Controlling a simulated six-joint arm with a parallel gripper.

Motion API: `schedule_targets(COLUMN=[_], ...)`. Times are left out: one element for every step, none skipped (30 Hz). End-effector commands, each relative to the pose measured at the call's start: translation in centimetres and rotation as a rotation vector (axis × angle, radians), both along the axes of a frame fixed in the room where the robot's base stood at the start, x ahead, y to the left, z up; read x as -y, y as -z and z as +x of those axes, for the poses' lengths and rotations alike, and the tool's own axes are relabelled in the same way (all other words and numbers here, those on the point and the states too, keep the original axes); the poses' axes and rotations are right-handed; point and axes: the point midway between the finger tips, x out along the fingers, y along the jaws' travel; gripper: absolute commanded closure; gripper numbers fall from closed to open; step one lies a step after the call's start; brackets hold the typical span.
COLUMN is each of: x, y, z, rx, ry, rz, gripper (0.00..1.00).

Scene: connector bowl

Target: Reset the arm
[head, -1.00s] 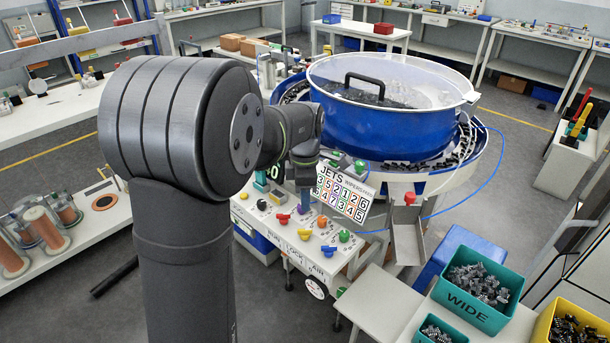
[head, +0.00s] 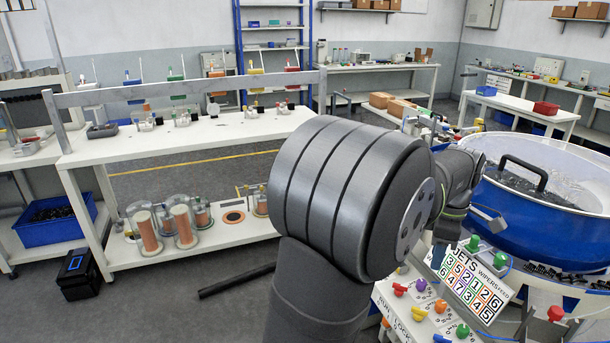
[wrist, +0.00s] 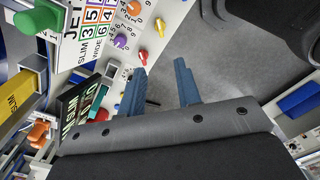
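My gripper (wrist: 160,92) shows in the wrist view as two blue fingers set apart, with grey floor between and beyond them and nothing held.
A white bench (head: 190,142) with small fixtures runs along the left, glass-domed copper coils (head: 182,225) on its lower shelf. A blue crate (head: 50,222) and a black box (head: 78,275) stand at far left. Open floor (head: 180,310) lies between bench and arm.

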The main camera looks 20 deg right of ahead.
Motion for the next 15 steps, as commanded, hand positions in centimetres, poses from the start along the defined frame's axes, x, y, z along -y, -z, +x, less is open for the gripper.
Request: schedule_targets(x=[0.0,0.0,0.0,0.0,0.0,0.0,0.0,0.0,0.0,0.0,-0.1,0.0,0.0,-0.1,0.0], y=[0.0,0.0,0.1,0.2,0.4,0.7,1.0,1.4,2.0,2.5,3.0,3.7,4.4,5.0,5.8], z=[0.0,0.0,0.0,0.0,0.0,0.0,0.0,0.0,0.0,0.0,0.0,0.0,0.0,0.0,0.0], rx=[0.0,0.0,-0.001,-0.001,-0.001,-0.001,-0.001,-0.001,-0.001,-0.002,-0.001,-0.002,-0.002,-0.002,-0.002], ry=[0.0,0.0,0.0,0.0,0.0,0.0,0.0,0.0,0.0,0.0,0.0,0.0,0.0,0.0,0.0], rz=[0.0,0.0,0.001,0.001,0.002,0.003,0.003,0.002,0.003,0.004,0.003,0.004,0.004,0.005,0.004], gripper=[0.69,0.69,0.69,0.69,0.69,0.69,0.69,0.69,0.69,0.69,0.69,0.69,0.69,0.69,0.69])
